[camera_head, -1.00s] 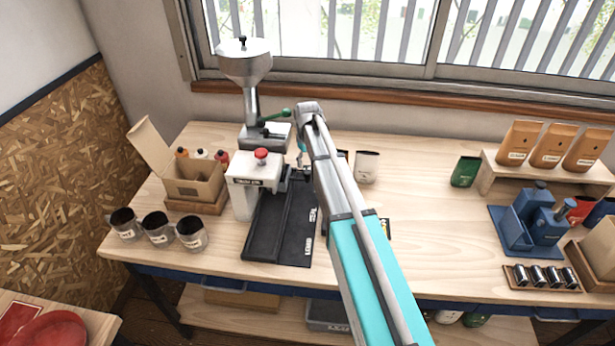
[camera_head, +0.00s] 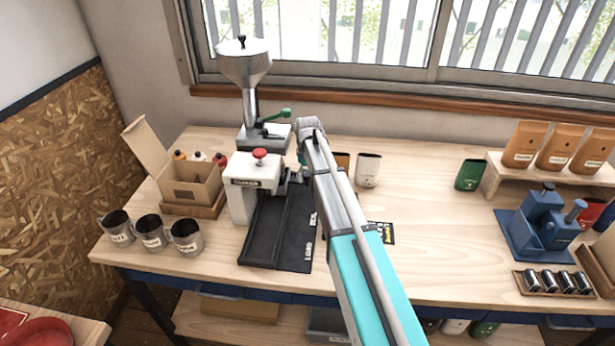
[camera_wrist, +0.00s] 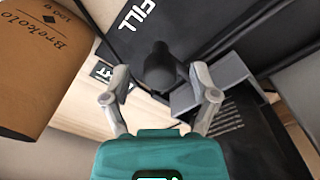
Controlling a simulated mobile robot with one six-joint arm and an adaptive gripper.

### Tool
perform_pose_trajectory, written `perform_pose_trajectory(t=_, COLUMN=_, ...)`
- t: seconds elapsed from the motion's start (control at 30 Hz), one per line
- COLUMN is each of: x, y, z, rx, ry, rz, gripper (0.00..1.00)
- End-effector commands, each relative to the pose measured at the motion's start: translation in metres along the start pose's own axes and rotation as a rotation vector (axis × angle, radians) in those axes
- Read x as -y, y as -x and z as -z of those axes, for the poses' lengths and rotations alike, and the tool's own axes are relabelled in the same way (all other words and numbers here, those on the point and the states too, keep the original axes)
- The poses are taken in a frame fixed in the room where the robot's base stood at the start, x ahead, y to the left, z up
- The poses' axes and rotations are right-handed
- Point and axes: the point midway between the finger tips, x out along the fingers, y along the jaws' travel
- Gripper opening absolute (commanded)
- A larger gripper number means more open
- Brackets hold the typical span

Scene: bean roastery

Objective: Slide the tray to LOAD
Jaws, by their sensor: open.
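A dark track (camera_head: 272,232) with white lettering, LOAD at its near end, runs along the bench from the white machine (camera_head: 252,180) with a red knob. In the wrist view, the track surface (camera_wrist: 190,22) shows the word FILL. My gripper (camera_wrist: 160,92) is open there, its two fingers apart on either side of a dark rounded knob (camera_wrist: 160,68). A grey tray-like part (camera_wrist: 222,78) lies just right of the knob. I cannot tell whether the fingers touch the knob. In the head view my arm hides the gripper and most of the tray.
An orange-brown bag (camera_wrist: 42,65) stands close left of my gripper in the wrist view. A hopper grinder (camera_head: 244,75) stands behind the machine. Several metal cups (camera_head: 150,232) stand at the left front. The bench right of my arm is mostly clear (camera_head: 440,235).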

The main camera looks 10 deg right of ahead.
Motion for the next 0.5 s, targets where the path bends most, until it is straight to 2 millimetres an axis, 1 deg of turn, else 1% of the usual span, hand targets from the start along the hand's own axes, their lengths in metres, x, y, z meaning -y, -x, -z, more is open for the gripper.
perform_pose_trajectory(t=0.17, x=-0.0002, y=0.0002, z=0.0000, rx=0.000, ry=0.000, rz=0.000, gripper=0.77)
perform_pose_trajectory(t=0.27, x=-0.0002, y=0.0002, z=0.0000, rx=0.000, ry=0.000, rz=0.000, gripper=0.60)
perform_pose_trajectory(t=0.4, x=-0.0002, y=0.0002, z=-0.0001, rx=0.000, ry=0.000, rz=0.000, gripper=0.34)
perform_pose_trajectory(t=0.47, x=-0.0002, y=0.0002, z=-0.0001, rx=0.000, ry=0.000, rz=0.000, gripper=0.23)
perform_pose_trajectory(t=0.5, x=-0.0002, y=0.0002, z=-0.0001, rx=0.000, ry=0.000, rz=0.000, gripper=0.15)
